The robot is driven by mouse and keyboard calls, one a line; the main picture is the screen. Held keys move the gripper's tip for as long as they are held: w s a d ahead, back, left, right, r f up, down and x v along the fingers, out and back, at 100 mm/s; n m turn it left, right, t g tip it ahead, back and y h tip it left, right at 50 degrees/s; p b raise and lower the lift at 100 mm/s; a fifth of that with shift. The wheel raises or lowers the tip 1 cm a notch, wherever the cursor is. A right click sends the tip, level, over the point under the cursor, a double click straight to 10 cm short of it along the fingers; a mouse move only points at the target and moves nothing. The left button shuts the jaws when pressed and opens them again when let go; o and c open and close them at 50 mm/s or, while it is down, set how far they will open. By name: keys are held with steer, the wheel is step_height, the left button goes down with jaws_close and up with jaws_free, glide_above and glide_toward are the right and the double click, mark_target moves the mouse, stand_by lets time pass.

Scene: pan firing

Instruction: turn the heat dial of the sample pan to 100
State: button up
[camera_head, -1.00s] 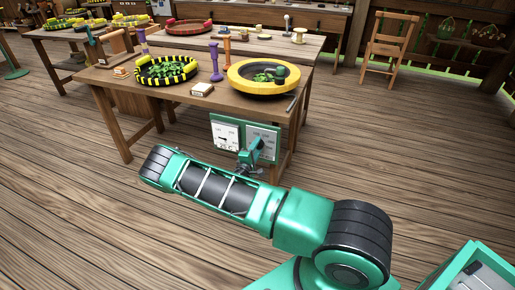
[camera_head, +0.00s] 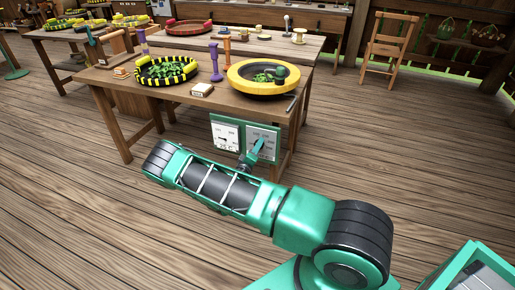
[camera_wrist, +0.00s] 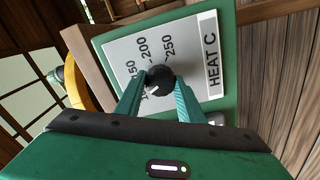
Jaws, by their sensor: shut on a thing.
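The heat dial (camera_wrist: 159,77) is a round black knob on a white plate marked HEAT C, with 200 and 250 legible beside it. A small white mark shows at the knob's lower edge. My gripper (camera_wrist: 158,84) is shut on the knob, one teal finger on each side. In the head view my gripper (camera_head: 255,150) is at the right-hand panel (camera_head: 270,137) on the front of the wooden table, and it hides the knob there. A yellow pan (camera_head: 237,84) with green leaves stands on the table above the panel.
A left-hand panel (camera_head: 217,133) with a 25 C readout sits beside the heat panel. A black-and-yellow striped pan (camera_head: 142,83) with green leaves stands on the table's left. A wooden chair (camera_head: 386,47) stands farther back. The floor right of the table is clear.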

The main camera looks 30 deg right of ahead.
steer(key=shift+a+f, duration=0.2)
steer(key=shift+f, duration=0.15)
steer(key=o, duration=1.1)
steer(key=shift+c, duration=0.2)
steer(key=shift+d+r, duration=0.1)
steer(key=v, duration=1)
steer(key=shift+s+a, duration=0.25)
steer(key=shift+a, duration=0.05)
